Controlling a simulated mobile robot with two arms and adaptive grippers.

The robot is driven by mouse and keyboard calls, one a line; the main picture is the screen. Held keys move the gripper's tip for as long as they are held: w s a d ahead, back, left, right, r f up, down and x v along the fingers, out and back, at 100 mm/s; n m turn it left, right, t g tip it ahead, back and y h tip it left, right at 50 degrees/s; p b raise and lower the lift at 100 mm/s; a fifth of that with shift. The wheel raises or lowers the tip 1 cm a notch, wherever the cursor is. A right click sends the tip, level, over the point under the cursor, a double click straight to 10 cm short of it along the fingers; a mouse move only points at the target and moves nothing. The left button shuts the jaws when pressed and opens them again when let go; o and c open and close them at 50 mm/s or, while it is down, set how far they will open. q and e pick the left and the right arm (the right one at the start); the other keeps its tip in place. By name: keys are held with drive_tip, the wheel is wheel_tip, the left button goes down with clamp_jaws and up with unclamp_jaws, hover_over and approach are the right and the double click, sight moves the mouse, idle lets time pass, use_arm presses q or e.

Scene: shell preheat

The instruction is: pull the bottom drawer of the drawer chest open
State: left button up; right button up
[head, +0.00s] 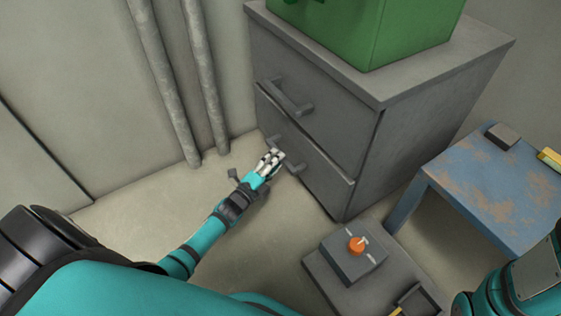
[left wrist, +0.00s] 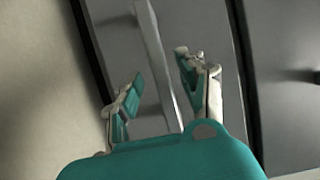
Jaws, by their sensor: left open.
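The grey drawer chest (head: 455,85) stands at the centre right of the head view, with a top drawer and a bottom drawer (head: 325,186). Both drawers look shut. My left gripper (head: 273,157) is at the bottom drawer's bar handle (head: 295,163) and partly hides it. In the left wrist view my left gripper (left wrist: 160,68) is open, with a finger on each side of the pale handle bar (left wrist: 160,55). I cannot tell whether either finger touches the bar. My right arm shows at the lower right of the head view, but its gripper is out of view.
A green box (head: 375,30) sits on the chest. A worn blue table (head: 480,185) stands to the right with a small grey block (head: 502,136) on it. A low grey block with an orange knob (head: 356,244) is in front of the chest. Pipes (head: 207,80) run down the left wall.

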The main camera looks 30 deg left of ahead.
use_arm(q)
drive_tip(key=shift+w+d+b, duration=0.2)
drive_tip(key=shift+w+b, duration=0.3)
drive_tip(key=shift+w, duration=1.05)
clamp_jaws()
